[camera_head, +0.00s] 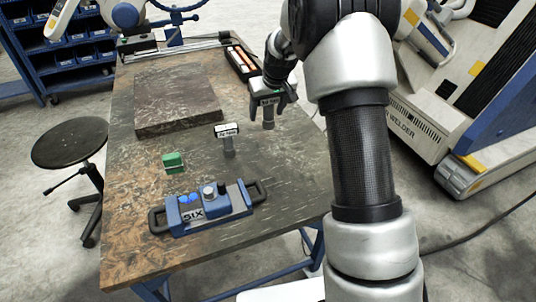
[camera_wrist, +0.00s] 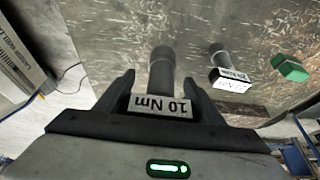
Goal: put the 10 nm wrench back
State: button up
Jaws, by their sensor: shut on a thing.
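The 10 Nm wrench has a grey head with a white label and a dark cylindrical shaft (camera_head: 268,118). My gripper (camera_head: 268,98) is shut on its head near the right edge of the table. In the wrist view, the wrench (camera_wrist: 162,68) sits between the two fingers of my gripper (camera_wrist: 158,88), with the "10 Nm" label facing the camera. The shaft points down towards the table; I cannot tell whether its lower end touches. A second, similar wrench (camera_head: 228,142) stands upright on the table to the left; it also shows in the wrist view (camera_wrist: 222,62).
A green block (camera_head: 173,160) and a blue device (camera_head: 205,210) with two handles lie on the worn table (camera_head: 130,235). A dark flat plate (camera_head: 175,98) lies behind them. A narrow tray (camera_head: 240,62) is at the back right. A stool (camera_head: 70,142) stands at left.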

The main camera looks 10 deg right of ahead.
jog(key=shift+w+f+b, duration=0.2)
jog(key=shift+f+b, duration=0.4)
jog(key=shift+f, duration=4.55)
jog(key=o, duration=1.4)
